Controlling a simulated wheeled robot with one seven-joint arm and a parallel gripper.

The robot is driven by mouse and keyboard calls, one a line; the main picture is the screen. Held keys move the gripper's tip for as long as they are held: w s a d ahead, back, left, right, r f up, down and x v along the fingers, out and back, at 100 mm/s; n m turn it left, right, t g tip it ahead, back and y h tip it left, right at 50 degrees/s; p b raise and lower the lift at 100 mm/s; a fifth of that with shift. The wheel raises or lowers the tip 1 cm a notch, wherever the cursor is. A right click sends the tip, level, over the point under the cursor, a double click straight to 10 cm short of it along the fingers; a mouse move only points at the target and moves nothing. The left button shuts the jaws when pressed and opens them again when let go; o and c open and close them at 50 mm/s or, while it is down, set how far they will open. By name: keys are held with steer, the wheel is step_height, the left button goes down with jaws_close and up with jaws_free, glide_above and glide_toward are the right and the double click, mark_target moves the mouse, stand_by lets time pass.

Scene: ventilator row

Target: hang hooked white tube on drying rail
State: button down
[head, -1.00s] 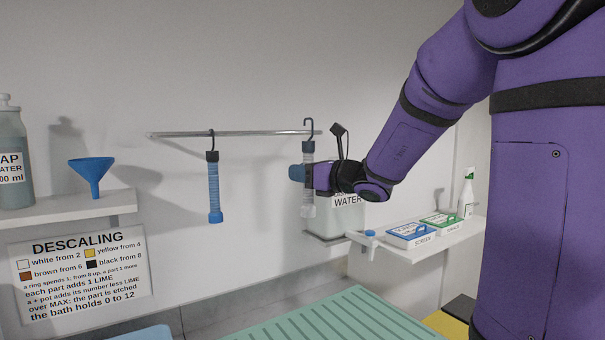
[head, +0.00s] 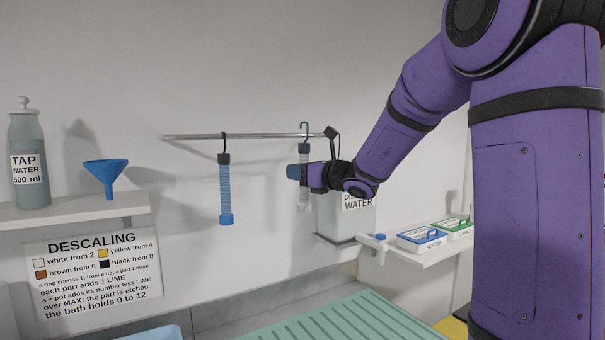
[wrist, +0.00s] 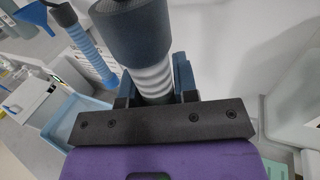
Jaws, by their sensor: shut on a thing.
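The hooked white tube (head: 305,188) hangs upright at the right end of the drying rail (head: 270,136), with its dark hook at the rail's height. I cannot tell whether the hook rests on the rail. My gripper (head: 299,173) is shut around the tube's upper part, below its dark collar. In the wrist view the white ribbed tube (wrist: 152,80) stands between the fingers, its dark collar close to the camera. A blue ribbed tube (head: 226,190) hangs from its own hook on the rail, left of my gripper.
A water tank (head: 357,220) stands on a bracket right behind my gripper. A shelf with a blue funnel (head: 106,175) and a tap water bottle (head: 28,155) is at left. Labelled boxes (head: 422,237) sit on the right shelf. A green ribbed mat (head: 345,320) lies below.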

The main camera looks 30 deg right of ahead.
steer(key=w+f, duration=0.1)
steer(key=w, duration=0.6)
steer(key=shift+w+f, duration=0.3)
steer(key=shift+f, duration=0.05)
stand_by(0.5)
steer(key=c, duration=0.8)
jaws_free()
